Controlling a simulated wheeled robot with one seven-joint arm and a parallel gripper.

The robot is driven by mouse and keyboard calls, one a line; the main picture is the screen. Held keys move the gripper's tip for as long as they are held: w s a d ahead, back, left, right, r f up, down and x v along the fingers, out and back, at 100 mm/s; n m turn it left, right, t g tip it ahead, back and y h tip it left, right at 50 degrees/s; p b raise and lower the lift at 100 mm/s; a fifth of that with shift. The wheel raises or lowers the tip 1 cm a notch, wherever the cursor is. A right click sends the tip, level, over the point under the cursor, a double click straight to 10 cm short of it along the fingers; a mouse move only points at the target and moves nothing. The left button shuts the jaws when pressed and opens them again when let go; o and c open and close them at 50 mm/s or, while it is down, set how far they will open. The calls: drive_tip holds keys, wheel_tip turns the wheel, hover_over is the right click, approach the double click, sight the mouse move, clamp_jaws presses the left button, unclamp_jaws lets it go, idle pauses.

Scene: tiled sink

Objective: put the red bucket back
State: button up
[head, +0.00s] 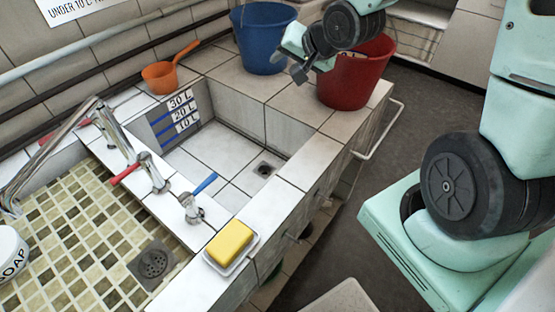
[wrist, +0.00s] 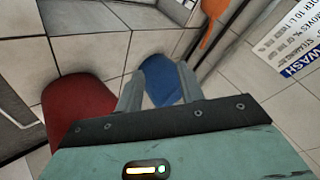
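The red bucket (head: 352,82) stands upright on the tiled ledge at the right back corner of the basin in the head view. My arm covers part of its rim. It also shows at the left of the wrist view (wrist: 72,105). My gripper (head: 297,72) is over the ledge, just left of the red bucket's upper part and in front of the blue bucket (head: 262,40). In the wrist view my gripper (wrist: 160,82) has its fingers apart, with the blue bucket (wrist: 165,78) seen beyond the gap. Nothing is held between them.
An orange dipper (head: 165,76) stands on the ledge by the wall. The tiled basin (head: 225,150) is empty, with a drain. A yellow sponge (head: 230,242) lies in a dish on the front ledge. Taps (head: 150,172) stand at the left; a rail (head: 382,135) runs along the right side.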

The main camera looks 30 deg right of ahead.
drive_tip(key=s+a+n+g, duration=0.6)
drive_tip(key=s+a+n, duration=0.3)
drive_tip(key=s+a, duration=0.45)
drive_tip(key=s+a+n+g, duration=0.1)
drive_tip(key=s+a+n, duration=0.1)
drive_tip(key=s, duration=0.4)
drive_tip(key=s+a+n+g+h, duration=0.1)
drive_tip(key=s+a+n+g, duration=0.1)
drive_tip(key=s+n, duration=0.2)
drive_tip(key=s+r, duration=0.1)
drive_tip(key=s, duration=0.2)
drive_tip(key=shift+a+g, duration=0.3)
